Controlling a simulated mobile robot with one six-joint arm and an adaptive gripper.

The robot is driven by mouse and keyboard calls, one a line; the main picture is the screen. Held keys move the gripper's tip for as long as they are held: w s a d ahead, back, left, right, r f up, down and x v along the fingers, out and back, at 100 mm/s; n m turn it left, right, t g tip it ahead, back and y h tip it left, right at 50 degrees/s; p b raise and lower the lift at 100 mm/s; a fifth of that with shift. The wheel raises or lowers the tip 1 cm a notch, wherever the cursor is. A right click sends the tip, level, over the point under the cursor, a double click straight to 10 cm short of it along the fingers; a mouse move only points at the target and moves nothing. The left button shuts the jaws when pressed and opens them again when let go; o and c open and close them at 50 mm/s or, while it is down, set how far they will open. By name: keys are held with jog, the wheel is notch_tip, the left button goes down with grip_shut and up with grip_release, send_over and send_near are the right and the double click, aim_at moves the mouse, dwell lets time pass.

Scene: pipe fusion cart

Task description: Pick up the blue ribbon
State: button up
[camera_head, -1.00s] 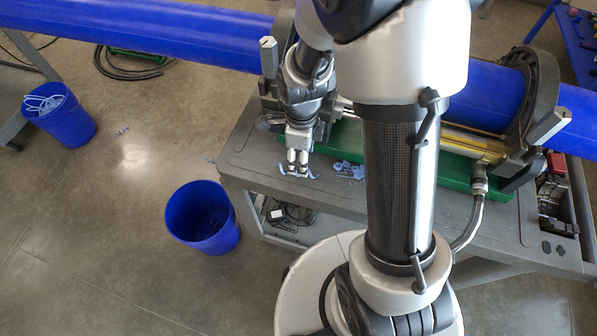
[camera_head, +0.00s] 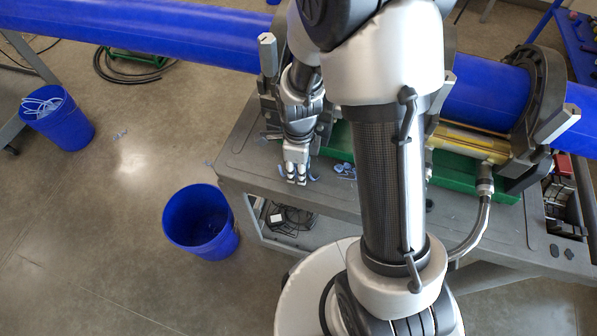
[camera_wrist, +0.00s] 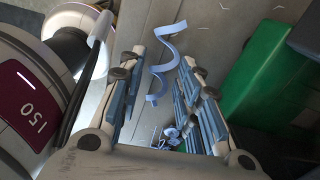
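A curled pale blue ribbon (camera_wrist: 158,62) shows in the wrist view between my gripper's two fingers and runs on beyond their tips. My gripper (camera_wrist: 160,72) is open, its padded fingers apart on either side of the curl. I cannot tell whether a finger touches it. In the head view my gripper (camera_head: 295,181) is low over the grey cart top (camera_head: 250,150), near its left front edge. It hides most of the ribbon; bits of blue (camera_head: 283,171) show beside the fingers.
More blue ribbon scraps (camera_head: 345,170) lie just right of my gripper. The green base (camera_head: 455,172) and the clamps on the blue pipe (camera_head: 485,95) stand behind. A blue bin (camera_head: 200,222) stands on the floor at left, and another bin (camera_head: 57,118) holds pale strips.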

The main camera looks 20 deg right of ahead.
jog(key=shift+c, duration=1)
notch_tip(320, 180, up, 20)
jog(key=p, duration=0.7)
